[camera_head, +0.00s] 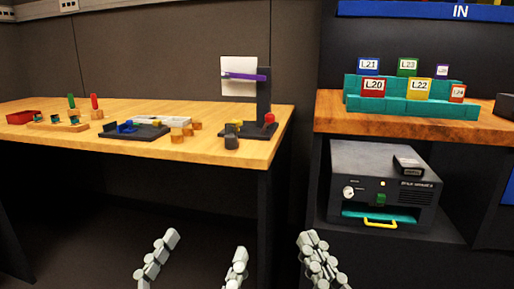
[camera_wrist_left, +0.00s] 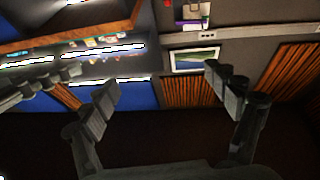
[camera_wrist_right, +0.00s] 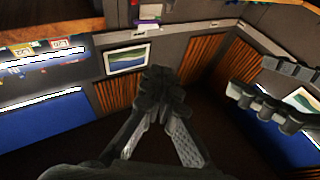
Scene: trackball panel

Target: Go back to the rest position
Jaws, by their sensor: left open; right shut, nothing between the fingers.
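My left gripper (camera_head: 200,250) is at the bottom of the head view, in front of and below the wooden table. Its two grey fingers are spread wide with nothing between them, as the left wrist view also shows (camera_wrist_left: 165,95). My right gripper (camera_head: 312,240) is to its right, below the gap between table and shelf. Its fingers are together and empty, as in the right wrist view (camera_wrist_right: 160,80). Both grippers are apart from all furniture.
The wooden table (camera_head: 215,112) bears a red tray (camera_head: 23,117), small blocks and a dark stand (camera_head: 264,100) with a purple bar. At right, a shelf (camera_head: 330,113) bears labelled boxes on a teal rack (camera_head: 440,108), above a grey machine (camera_head: 375,165).

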